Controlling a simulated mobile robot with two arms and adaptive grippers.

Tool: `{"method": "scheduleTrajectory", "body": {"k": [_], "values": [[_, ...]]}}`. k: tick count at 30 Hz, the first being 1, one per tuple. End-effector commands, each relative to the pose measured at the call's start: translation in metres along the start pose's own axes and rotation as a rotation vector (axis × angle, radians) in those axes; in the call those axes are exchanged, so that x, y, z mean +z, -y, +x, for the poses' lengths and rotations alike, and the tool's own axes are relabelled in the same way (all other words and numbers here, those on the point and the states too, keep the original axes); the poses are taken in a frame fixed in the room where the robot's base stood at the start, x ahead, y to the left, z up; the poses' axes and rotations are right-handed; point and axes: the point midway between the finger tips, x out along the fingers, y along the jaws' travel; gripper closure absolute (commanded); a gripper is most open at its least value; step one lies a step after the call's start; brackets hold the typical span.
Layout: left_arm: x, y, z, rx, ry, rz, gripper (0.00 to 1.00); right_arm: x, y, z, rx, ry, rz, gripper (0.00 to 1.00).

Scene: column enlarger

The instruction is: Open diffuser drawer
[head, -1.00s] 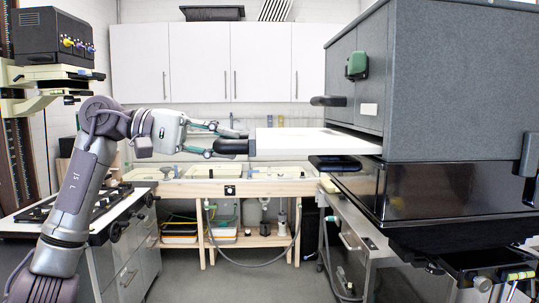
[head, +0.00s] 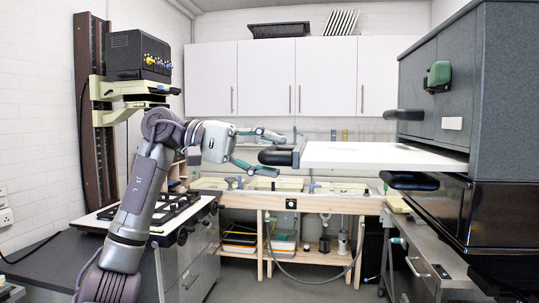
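The diffuser drawer (head: 385,156) is a flat white slab standing far out to the left from the grey enlarger housing (head: 482,90). Its black handle (head: 277,156) is at its left end. My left gripper (head: 277,153) is at the handle, its green-and-grey fingers spread apart. One finger is above the handle and one below, with visible gaps, so it appears open and not clamped. The inner end of the drawer is hidden in the housing. My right gripper is not in view.
A green knob (head: 438,76) and another black handle (head: 404,115) are on the housing. A black lower unit (head: 430,205) sits beneath. A wooden sink bench (head: 300,202) stands behind, under white wall cabinets (head: 267,80). A smaller enlarger (head: 136,55) stands at left.

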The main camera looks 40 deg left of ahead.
Motion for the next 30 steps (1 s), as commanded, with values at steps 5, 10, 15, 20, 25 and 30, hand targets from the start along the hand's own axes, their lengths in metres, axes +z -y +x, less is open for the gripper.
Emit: {"method": "scheduleTrajectory", "body": {"k": [5,10,15,20,25,30], "values": [[0.000,0.000,0.000,0.001,0.000,0.000,0.50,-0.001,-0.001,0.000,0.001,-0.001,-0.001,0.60],[0.000,-0.001,-0.009,0.003,-0.002,-0.001,0.50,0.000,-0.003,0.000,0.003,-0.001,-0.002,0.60],[-0.001,-0.001,-0.041,0.005,-0.005,-0.001,0.50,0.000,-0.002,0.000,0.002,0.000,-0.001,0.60],[0.000,-0.001,-0.076,0.005,-0.003,0.000,0.50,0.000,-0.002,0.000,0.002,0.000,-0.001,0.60],[0.000,-0.001,-0.105,0.005,-0.001,0.001,0.50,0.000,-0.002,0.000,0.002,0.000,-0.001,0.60],[0.000,0.000,-0.119,0.002,-0.001,0.000,0.50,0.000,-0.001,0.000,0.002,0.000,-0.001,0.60]]}}
